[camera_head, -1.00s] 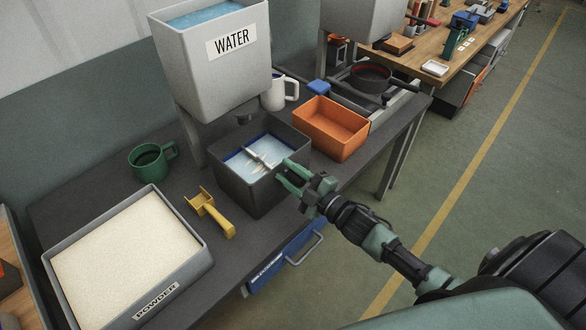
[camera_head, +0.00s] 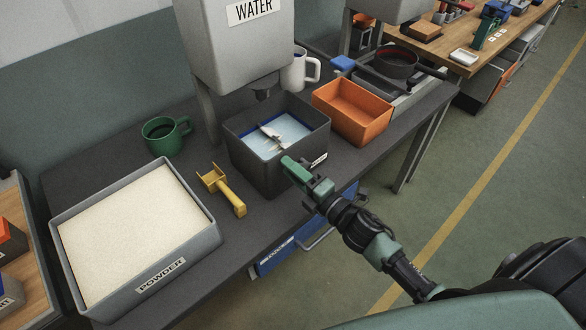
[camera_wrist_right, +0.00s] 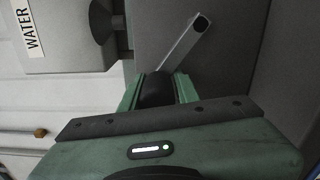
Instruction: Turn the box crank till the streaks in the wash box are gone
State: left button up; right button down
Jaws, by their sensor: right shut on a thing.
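The dark wash box (camera_head: 262,176) stands on the bench under the water tank, holding pale blue liquid (camera_head: 291,128) with a light stirring paddle (camera_head: 270,137) in it. Whitish patches show around the paddle; I cannot tell whether they are streaks. My right gripper (camera_head: 296,172) is at the front side of the box. In the right wrist view its green fingers (camera_wrist_right: 158,92) are shut around the black crank grip (camera_wrist_right: 156,87). The metal crank arm (camera_wrist_right: 185,43) slants up to the right beside the box wall. My left gripper is not in view.
The water tank (camera_head: 232,50) hangs above the box. An orange bin (camera_head: 357,130) stands close to its right. A yellow scoop (camera_head: 228,195), a green mug (camera_head: 163,137) and a powder tray (camera_head: 213,233) are to the left. A white mug (camera_head: 296,70) stands behind.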

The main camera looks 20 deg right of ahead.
jog(key=shift+w+d+r, duration=0.15)
jog(key=shift+d+r, duration=0.05)
jog(key=shift+d, duration=0.05)
dwell(0.3)
jog(key=c, duration=1.1)
grip_release()
jog(key=shift+d+f, duration=0.1)
jog(key=shift+s+f, duration=0.1)
jog(key=shift+s, duration=0.3)
jog(key=b+v, duration=0.2)
jog(key=v, duration=0.5)
jog(key=shift+d, duration=0.15)
